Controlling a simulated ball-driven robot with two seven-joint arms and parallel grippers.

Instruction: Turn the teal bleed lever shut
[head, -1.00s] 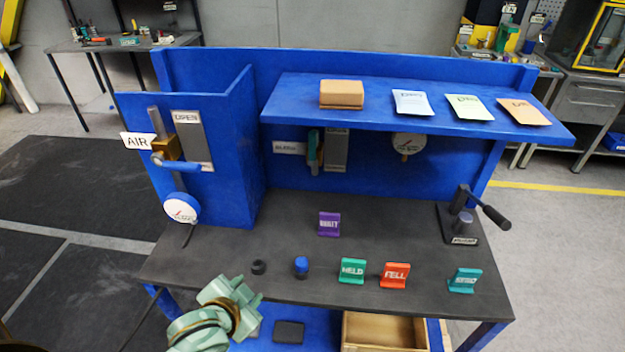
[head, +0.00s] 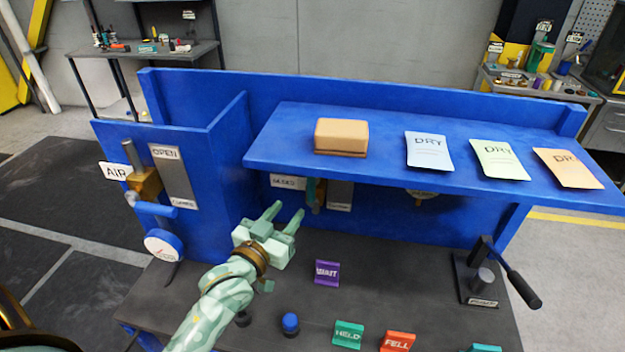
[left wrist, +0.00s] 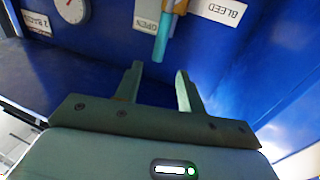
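The teal bleed lever (left wrist: 163,42) shows in the left wrist view, which is upside down, beside a plate with the OPEN label (left wrist: 146,33). It is attached to a brass-coloured fitting (left wrist: 181,6) by the BLEED sign (left wrist: 218,10). In the head view the lever (head: 311,189) is under the shelf, its upper part hidden. My left gripper (head: 287,213) is open and empty in front of and left of the lever. In the left wrist view the lever's free end is just beyond the gap between the fingertips (left wrist: 160,70), apart from both. My right gripper is not in view.
The blue shelf (head: 270,150) overhangs the lever and carries a brown box (head: 341,136) and several packets. A blue side panel (head: 228,150) with the AIR valve stands left. Signs, including a purple one (head: 327,272), stand on the bench. A pump handle (head: 522,290) is at right.

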